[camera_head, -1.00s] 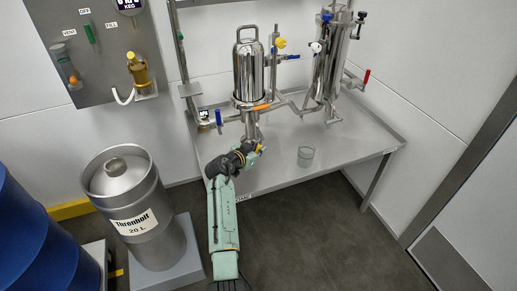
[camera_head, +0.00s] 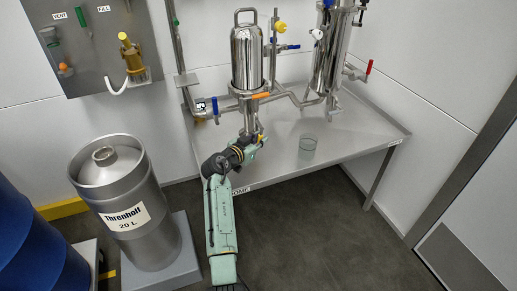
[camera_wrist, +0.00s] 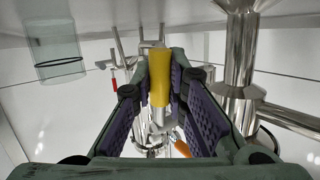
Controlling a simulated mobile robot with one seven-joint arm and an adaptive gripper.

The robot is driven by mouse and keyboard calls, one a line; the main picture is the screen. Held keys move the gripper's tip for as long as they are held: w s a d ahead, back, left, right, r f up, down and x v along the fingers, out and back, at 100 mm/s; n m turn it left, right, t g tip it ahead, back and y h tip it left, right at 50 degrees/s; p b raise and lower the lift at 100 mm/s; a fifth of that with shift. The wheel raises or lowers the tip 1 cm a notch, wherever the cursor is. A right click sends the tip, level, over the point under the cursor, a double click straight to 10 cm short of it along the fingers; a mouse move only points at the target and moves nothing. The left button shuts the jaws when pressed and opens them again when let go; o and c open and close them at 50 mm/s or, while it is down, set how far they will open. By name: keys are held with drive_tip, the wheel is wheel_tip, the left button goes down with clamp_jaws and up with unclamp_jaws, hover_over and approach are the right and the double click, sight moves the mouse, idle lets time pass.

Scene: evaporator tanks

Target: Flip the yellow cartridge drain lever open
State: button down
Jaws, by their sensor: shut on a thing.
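The yellow lever (camera_wrist: 159,80) lies lengthwise between the two finger pads of my gripper (camera_wrist: 160,62) in the wrist view. The gripper is shut on it, and a metal stem shows at its lower end. In the head view, my gripper (camera_head: 254,140) is below the polished steel cartridge housing (camera_head: 246,60) at the table's near edge. Only a small yellow part of the lever (camera_head: 262,140) shows there. The valve body is mostly hidden by my gripper in the head view.
A clear glass beaker (camera_head: 308,143) stands right of my gripper on the steel table (camera_head: 360,135). An orange handle (camera_head: 261,96), a blue handle (camera_head: 215,107) and a second steel housing (camera_head: 330,50) are near. A steel keg (camera_head: 120,190) stands left of my arm.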

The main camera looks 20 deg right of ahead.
drive_tip(key=shift+d, duration=0.1)
idle(0.3)
drive_tip(key=c, duration=1.6)
unclamp_jaws()
drive_tip(key=shift+o, duration=0.2)
drive_tip(key=v, duration=1.2)
drive_tip(key=shift+f, duration=0.2)
